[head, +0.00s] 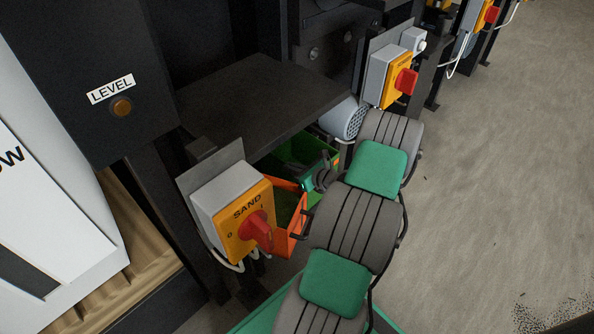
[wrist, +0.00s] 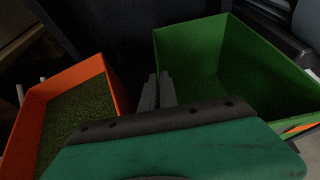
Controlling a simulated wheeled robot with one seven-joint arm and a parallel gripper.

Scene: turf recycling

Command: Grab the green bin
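The green bin (head: 312,148) sits low under the dark machine shelf in the head view. In the wrist view the green bin (wrist: 190,55) fills the upper right, and its inside looks empty. My gripper (wrist: 158,78) shows there with its two dark fingers close together at the bin's near left side. The fingers look shut, and I see no bin wall between them. Contact with the bin cannot be told.
An orange bin (wrist: 112,82) with green granules stands left of the green bin; it also shows in the head view (head: 297,240). The SAND switch box (head: 232,205) is close by. The shelf (head: 255,100) overhangs the bins. Open floor (head: 500,150) lies right.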

